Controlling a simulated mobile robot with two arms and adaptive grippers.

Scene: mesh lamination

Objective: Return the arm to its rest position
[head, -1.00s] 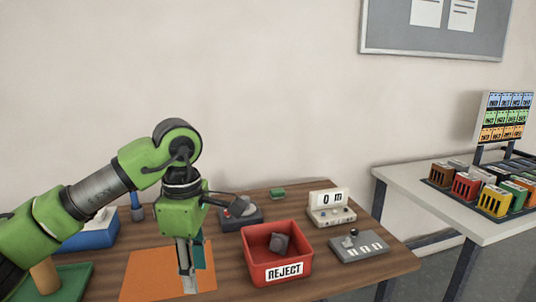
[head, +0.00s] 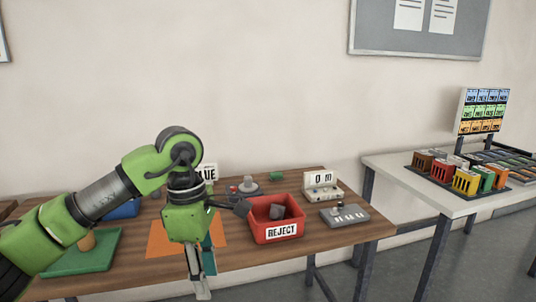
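My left arm comes in from the left, green and grey. Its gripper (head: 201,289) points down at the table's front edge, in front of the orange mat (head: 160,238). The light fingers show edge-on and seem close together, but I cannot tell whether they are open or shut. A teal piece (head: 209,261) shows right beside the fingers. I cannot tell whether it is held or part of the gripper. My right gripper is not in view.
The wooden table (head: 260,256) holds a red REJECT bin (head: 276,231) with a dark grey block inside, a grey control box (head: 345,215), a display box (head: 323,186) and a green board (head: 75,256). A white table (head: 400,168) with coloured holders stands right.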

